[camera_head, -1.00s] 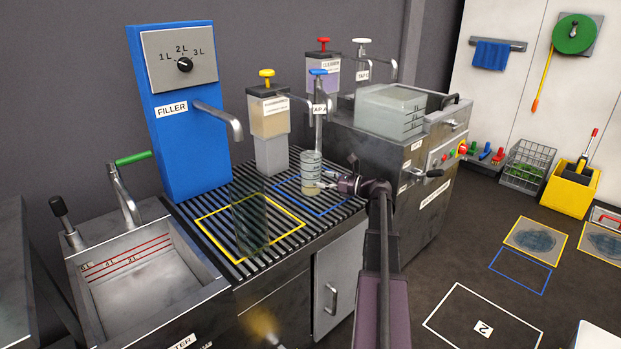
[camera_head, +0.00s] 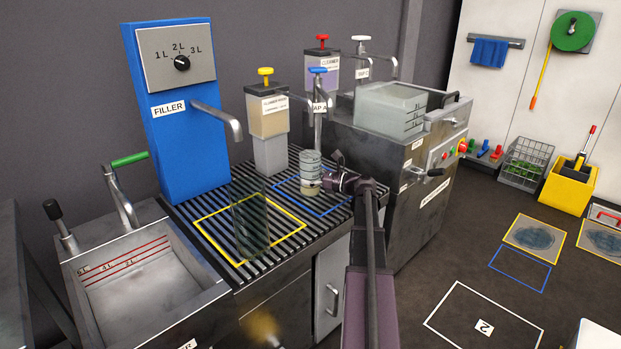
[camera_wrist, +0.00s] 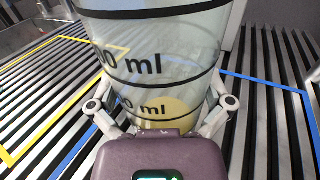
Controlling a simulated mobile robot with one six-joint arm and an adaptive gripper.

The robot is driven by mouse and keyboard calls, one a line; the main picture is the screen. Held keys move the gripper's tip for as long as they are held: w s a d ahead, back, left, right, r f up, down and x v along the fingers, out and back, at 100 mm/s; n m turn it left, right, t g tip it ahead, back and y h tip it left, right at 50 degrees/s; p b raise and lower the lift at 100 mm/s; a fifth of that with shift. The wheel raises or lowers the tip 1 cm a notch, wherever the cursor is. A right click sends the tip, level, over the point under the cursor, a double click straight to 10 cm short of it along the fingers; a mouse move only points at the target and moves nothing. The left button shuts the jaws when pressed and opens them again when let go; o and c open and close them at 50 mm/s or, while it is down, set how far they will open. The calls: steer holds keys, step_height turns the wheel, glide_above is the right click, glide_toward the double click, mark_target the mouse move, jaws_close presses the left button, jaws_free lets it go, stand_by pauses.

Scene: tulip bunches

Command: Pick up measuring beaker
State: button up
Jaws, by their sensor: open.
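The measuring beaker (camera_head: 311,172) stands upright on the slatted counter at the blue outline. It is clear with dark rings and holds a little yellowish liquid at the bottom. In the wrist view the beaker (camera_wrist: 150,60) fills the upper middle, with "ml" marks facing me. My gripper (camera_head: 322,182) is at the beaker's right side, low on it. In the wrist view my gripper's fingers (camera_wrist: 163,108) lie open on either side of the beaker's lower part. The fingertips are partly hidden behind it, and I cannot tell whether they touch it.
A tall dark glass vessel (camera_head: 250,222) stands inside the yellow outline, left of the beaker. The blue-topped tap (camera_head: 318,105) rises just behind the beaker. A yellow-topped dispenser (camera_head: 269,135) is behind left. The blue filler (camera_head: 180,110) and sink (camera_head: 150,285) are further left.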

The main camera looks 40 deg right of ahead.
mark_target(310, 165)
steer(key=shift+d, duration=0.15)
steer(key=c, duration=0.8)
steer(key=shift+o, duration=0.2)
steer(key=shift+r, duration=0.2)
step_height(310, 165, up, 4)
steer(key=p, duration=0.4)
steer(key=shift+f, duration=0.25)
steer(key=s+a+r+p+v, duration=0.1)
steer(key=a+v, duration=0.2)
steer(key=v, duration=1.2)
steer(key=shift+s+d, duration=0.15)
steer(key=shift+s, duration=0.6)
